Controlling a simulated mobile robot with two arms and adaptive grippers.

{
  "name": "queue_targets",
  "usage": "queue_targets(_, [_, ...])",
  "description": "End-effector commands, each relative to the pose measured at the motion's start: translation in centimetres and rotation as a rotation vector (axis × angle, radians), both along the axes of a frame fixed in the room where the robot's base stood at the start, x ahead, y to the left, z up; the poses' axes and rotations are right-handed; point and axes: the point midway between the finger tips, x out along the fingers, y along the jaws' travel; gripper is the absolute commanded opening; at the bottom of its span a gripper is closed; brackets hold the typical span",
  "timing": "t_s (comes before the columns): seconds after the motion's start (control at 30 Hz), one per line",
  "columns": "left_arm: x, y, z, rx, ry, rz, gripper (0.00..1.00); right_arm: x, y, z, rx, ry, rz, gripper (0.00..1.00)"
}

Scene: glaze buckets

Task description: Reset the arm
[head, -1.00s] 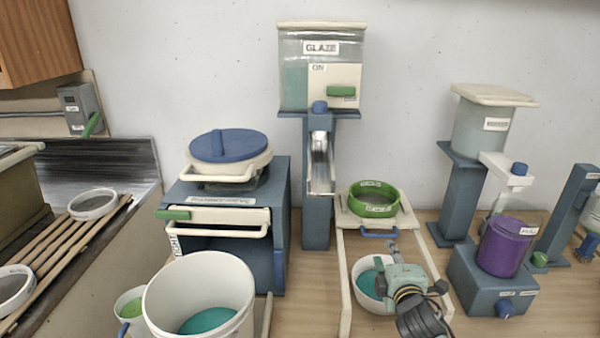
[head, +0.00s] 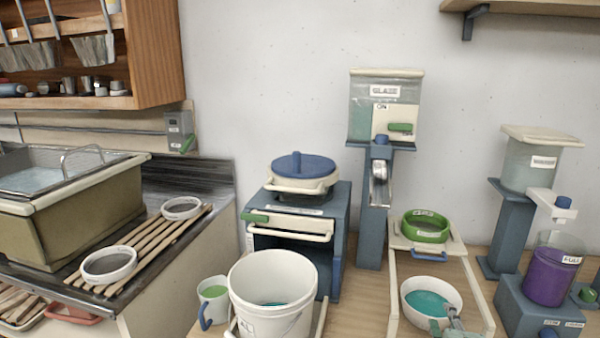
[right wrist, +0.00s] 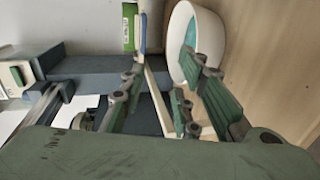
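My right gripper (head: 450,318) shows only partly at the bottom edge of the head view, by the right rim of a white bowl (head: 407,299) of teal glaze. Its fingers look spread and empty in the right wrist view (right wrist: 172,85). The white bowl (right wrist: 178,45) also shows there beyond the fingers; I cannot tell whether they touch it. Most of my right arm is out of the head view. My left gripper is not in view.
A white bucket (head: 255,290) and a green-filled mug (head: 211,300) stand left of the bowl. A green ring-shaped dish (head: 425,228) sits behind it. A purple cup (head: 552,277) is at right. A sink (head: 60,225) and slatted rack (head: 150,248) are at far left.

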Motion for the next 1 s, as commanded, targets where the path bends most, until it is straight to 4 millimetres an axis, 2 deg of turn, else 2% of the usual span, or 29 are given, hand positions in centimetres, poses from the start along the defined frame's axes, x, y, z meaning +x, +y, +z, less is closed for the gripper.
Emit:
queue_targets(0.27, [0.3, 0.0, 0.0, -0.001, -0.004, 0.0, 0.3, -4.3, 2.0, -3.8, 0.208, 0.097, -0.066, 0.29])
queue_targets(0.47, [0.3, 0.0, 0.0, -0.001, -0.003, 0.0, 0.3, -9.4, 4.2, -7.2, 0.418, 0.207, -0.156, 0.29])
queue_targets(0.57, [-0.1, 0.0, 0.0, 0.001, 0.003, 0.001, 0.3, -12.9, 5.6, -9.1, 0.545, 0.281, -0.222, 0.29])
queue_targets(0.7, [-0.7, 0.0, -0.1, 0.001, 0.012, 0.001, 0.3, -18.9, 8.0, -11.4, 0.736, 0.401, -0.342, 0.29])
queue_targets(0.8, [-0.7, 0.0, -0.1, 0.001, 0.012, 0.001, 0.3, -22.9, 9.6, -12.4, 0.849, 0.479, -0.428, 0.29])
queue_targets(1.0, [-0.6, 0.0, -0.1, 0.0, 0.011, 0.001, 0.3, -29.4, 12.1, -13.2, 1.007, 0.607, -0.579, 0.29])
